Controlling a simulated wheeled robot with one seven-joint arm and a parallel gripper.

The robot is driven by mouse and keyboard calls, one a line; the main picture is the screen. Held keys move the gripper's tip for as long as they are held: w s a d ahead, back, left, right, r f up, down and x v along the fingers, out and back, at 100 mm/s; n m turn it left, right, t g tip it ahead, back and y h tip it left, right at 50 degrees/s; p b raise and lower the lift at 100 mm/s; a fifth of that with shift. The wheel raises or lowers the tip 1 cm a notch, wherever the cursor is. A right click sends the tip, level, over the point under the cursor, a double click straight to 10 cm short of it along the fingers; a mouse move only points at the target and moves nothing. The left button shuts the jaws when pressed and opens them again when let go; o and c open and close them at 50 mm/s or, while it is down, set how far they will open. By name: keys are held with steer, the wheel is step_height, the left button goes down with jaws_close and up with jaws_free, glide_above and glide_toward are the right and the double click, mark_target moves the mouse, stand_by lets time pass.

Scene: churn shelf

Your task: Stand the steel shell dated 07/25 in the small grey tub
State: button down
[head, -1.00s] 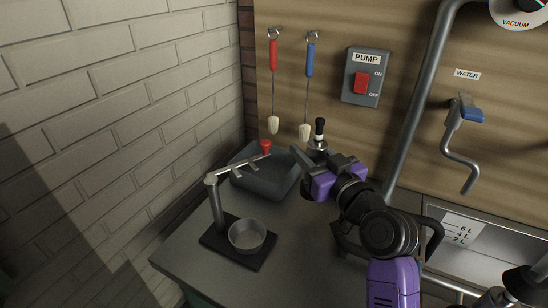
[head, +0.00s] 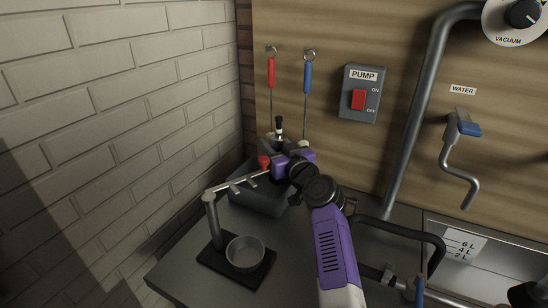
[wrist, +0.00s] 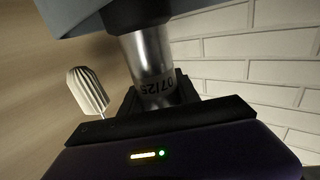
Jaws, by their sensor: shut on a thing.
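The steel shell (head: 279,133) stands about upright, its slim black top up, in my gripper (head: 276,151). In the wrist view, my gripper (wrist: 153,97) is shut on the shell (wrist: 147,50), and its label reads 07/25. The small grey tub (head: 258,202) is on the counter in the wall corner, partly hidden by my arm and a rail. The shell is over the back part of the tub. Its lower end is hidden in the head view. A blue-grey edge, likely the tub (wrist: 72,18), shows by the shell's dark end; I cannot tell whether they touch.
A stand with a pegged rail (head: 226,186) and red knob (head: 263,162) is close in front of the tub, with a metal bowl (head: 245,253) on its base. The brick wall is close on the left.

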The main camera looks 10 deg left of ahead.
steer(key=shift+f+b, duration=0.4)
steer(key=shift+f, duration=1.4)
steer(key=shift+f, duration=0.25)
steer(key=c, duration=0.9)
jaws_free()
steer(key=shift+r, duration=0.15)
